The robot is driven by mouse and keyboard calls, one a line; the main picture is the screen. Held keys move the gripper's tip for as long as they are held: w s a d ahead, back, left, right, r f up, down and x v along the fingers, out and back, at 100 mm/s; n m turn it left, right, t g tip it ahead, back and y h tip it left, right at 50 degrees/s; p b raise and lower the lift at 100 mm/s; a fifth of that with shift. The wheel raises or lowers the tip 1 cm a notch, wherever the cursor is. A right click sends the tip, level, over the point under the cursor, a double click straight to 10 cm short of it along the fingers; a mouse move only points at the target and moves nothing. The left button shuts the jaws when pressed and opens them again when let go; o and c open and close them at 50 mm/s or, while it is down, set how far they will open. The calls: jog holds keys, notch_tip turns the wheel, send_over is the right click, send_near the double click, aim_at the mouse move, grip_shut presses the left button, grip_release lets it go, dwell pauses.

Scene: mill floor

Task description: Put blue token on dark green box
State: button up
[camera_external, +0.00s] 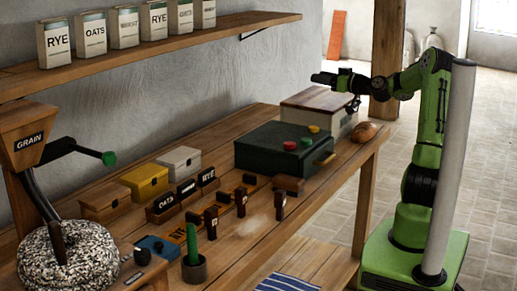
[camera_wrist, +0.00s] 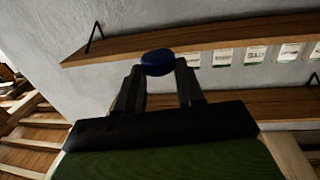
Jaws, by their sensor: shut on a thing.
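The blue token (camera_wrist: 158,62) is pinched between the fingertips of my gripper (camera_wrist: 160,72) in the wrist view. In the external view my gripper (camera_external: 318,78) is at the end of the outstretched arm, up in the air over the back of the workbench. The token cannot be made out there. The dark green box (camera_external: 258,146) sits on the bench, lower and to the left of my gripper. On its lid lie a red token (camera_external: 290,146), a green token (camera_external: 305,142) and a yellow token (camera_external: 314,129). The token is apart from the box.
A white box with a brown lid (camera_external: 318,98) stands behind the green box, with a bread loaf (camera_external: 364,132) beside it. Smaller boxes, labelled blocks and a grain mill (camera_external: 28,135) fill the left bench (camera_external: 285,228). A wall shelf (camera_external: 150,56) holds several labelled canisters.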

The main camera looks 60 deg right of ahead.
aim_at(320, 145)
notch_tip(320, 145, down, 20)
jog(key=b, duration=0.2)
jog(key=shift+w+r+b, duration=0.1)
jog(key=shift+b, duration=0.3)
jog(key=o, duration=0.7)
jog(key=shift+o, duration=0.2)
